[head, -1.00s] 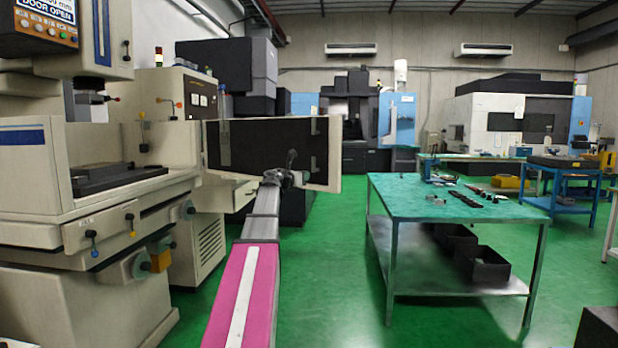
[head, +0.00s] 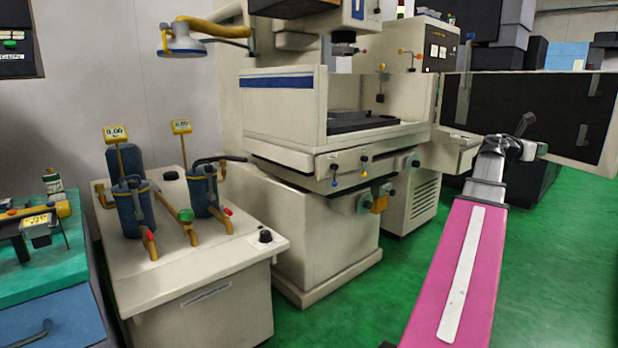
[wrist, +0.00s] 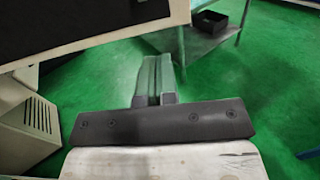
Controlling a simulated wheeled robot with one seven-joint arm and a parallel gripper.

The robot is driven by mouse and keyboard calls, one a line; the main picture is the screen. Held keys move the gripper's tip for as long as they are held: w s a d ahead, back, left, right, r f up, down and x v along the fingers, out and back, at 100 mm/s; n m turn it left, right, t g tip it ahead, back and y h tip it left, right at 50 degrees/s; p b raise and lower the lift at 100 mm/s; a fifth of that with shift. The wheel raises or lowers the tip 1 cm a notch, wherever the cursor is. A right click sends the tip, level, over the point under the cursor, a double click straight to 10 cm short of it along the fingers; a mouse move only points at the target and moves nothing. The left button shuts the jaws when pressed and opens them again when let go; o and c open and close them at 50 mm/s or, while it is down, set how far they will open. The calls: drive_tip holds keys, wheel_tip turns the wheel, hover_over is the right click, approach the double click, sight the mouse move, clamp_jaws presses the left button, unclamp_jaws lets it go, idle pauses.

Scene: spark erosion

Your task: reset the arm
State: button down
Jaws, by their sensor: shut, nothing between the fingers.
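My arm, pink with a white stripe, reaches forward on the right of the head view. My gripper (head: 524,128) is at its far end, small and dark, in front of the machine's open black-panelled door (head: 590,120). In the wrist view my gripper (wrist: 151,62) points away over the green floor, its two fingers together and nothing between them. It appears clear of the door edge and the table. No loose object is in its grasp.
A cream erosion machine (head: 285,110) stands at the centre. A filter unit with blue canisters (head: 190,285) stands left of it, and a green-topped bench (head: 50,270) at far left. In the wrist view, a table shelf with a black bin (wrist: 211,22) is ahead. Green floor (head: 400,300) is open.

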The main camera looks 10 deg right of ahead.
drive_tip(key=w+a+f+m+t+y, duration=0.1)
drive_tip(key=w+a+f+m+y, duration=0.3)
drive_tip(key=a+f, duration=0.7)
drive_tip(key=w+a+f+m+t+y, duration=0.2)
drive_tip(key=w+a+f, duration=0.4)
drive_tip(key=a+f, duration=0.55)
drive_tip(key=w+a+f+m+t+y, duration=0.1)
drive_tip(key=w+a+f+m+y, duration=0.3)
drive_tip(key=a+f, duration=0.65)
drive_tip(key=s+a+f+m+g+y, duration=0.1)
drive_tip(key=s+a+f+m+y, duration=0.1)
drive_tip(key=a+f, duration=0.5)
drive_tip(key=s+a+f+m+g+y, duration=0.1)
drive_tip(key=a+f, duration=0.6)
drive_tip(key=a, duration=0.9)
drive_tip(key=s+a+f+m+y, duration=0.4)
drive_tip(key=a+f, duration=0.3)
drive_tip(key=a, duration=0.5)
drive_tip(key=shift+s+g+y, duration=0.4)
drive_tip(key=shift+s+y, duration=0.1)
drive_tip(key=shift+s, duration=0.3)
drive_tip(key=shift+w+d+f, duration=0.1)
